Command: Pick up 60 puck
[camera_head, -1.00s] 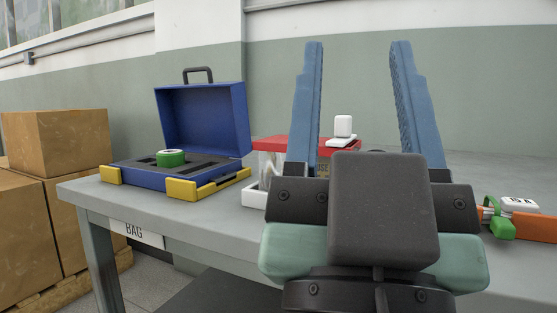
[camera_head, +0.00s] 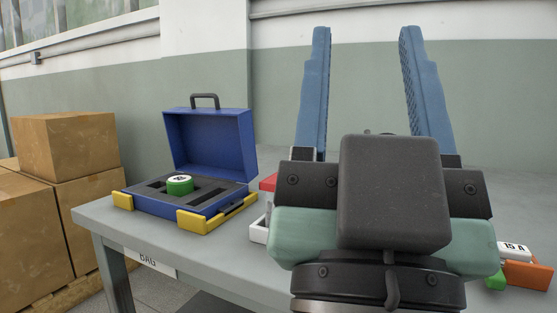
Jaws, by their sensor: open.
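A round green puck with a white top (camera_head: 180,184) sits in the dark foam insert of an open blue case (camera_head: 209,139) on the table at the left. The mark on its top is too small to read surely. My gripper (camera_head: 363,35) is open and empty, with two blue fingers pointing up and well apart. It stands to the right of the case, clear of the puck, and hides the table behind it.
The grey table (camera_head: 112,214) carries a red and white item (camera_head: 268,183), partly hidden by my gripper. At right lie a white block marked 15 A (camera_head: 514,248) and an orange piece (camera_head: 527,273). Cardboard boxes (camera_head: 65,146) stand at left. The case has yellow corners (camera_head: 205,219).

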